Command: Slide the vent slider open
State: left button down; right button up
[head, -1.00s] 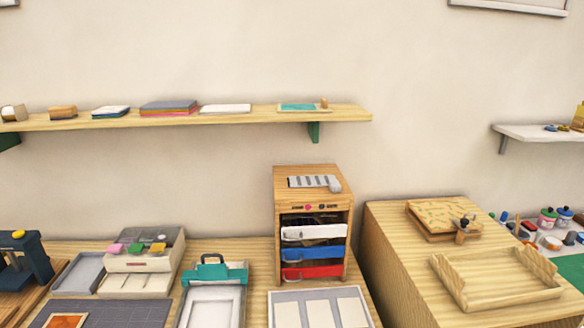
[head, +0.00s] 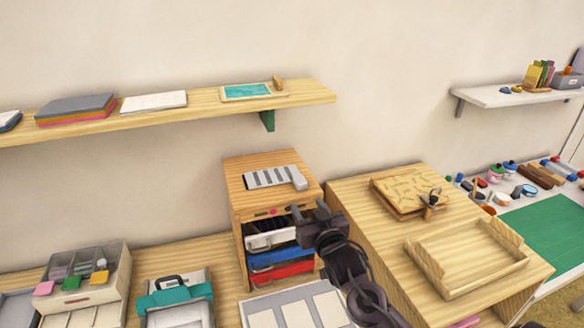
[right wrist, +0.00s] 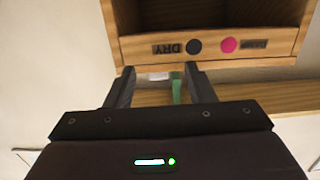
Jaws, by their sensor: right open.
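The wooden cabinet (head: 240,200) stands against the wall in the head view. On its top is a grey slotted vent (head: 268,177), with a raised grey slider piece (head: 299,180) at its right end. My right gripper (head: 305,213) is in front of the cabinet's upper right front, apart from the vent and below its top. In the right wrist view my right gripper (right wrist: 160,76) is open and empty. That view is upside down and shows the cabinet's front panel (right wrist: 215,45) with a dark dot, a pink dot and a DRY label. The vent is not visible there. My left gripper is not in view.
White, blue (head: 275,258) and red (head: 280,274) trays sit in the cabinet below the panel. A wall shelf (head: 200,110) hangs above. A wooden block (head: 380,240) with a wooden tray (head: 470,257) stands at the right. The space above the cabinet top is clear.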

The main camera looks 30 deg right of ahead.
aim_at(303, 186)
jog(key=shift+w+d+r+t+h, duration=0.2)
jog(key=shift+w+r, duration=0.1)
jog(key=shift+r, duration=0.35)
jog(key=shift+w+d+r+t+h, duration=0.1)
jog(key=shift+w+d+r, duration=0.15)
jog(key=shift+r, duration=0.35)
jog(key=x, duration=0.1)
jog(key=p+x, duration=0.2)
jog(key=x, duration=0.1)
jog(key=shift+w+r, duration=0.1)
jog(key=shift+r, duration=0.2)
jog(key=shift+x, duration=1.1)
jog(key=shift+w+f, duration=0.25)
jog(key=shift+c, duration=0.4)
jog(key=c, duration=0.5)
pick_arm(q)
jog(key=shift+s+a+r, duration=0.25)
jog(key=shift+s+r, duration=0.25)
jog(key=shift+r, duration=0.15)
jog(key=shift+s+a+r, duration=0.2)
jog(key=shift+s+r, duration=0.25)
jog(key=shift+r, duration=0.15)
pick_arm(e)
grip_shut()
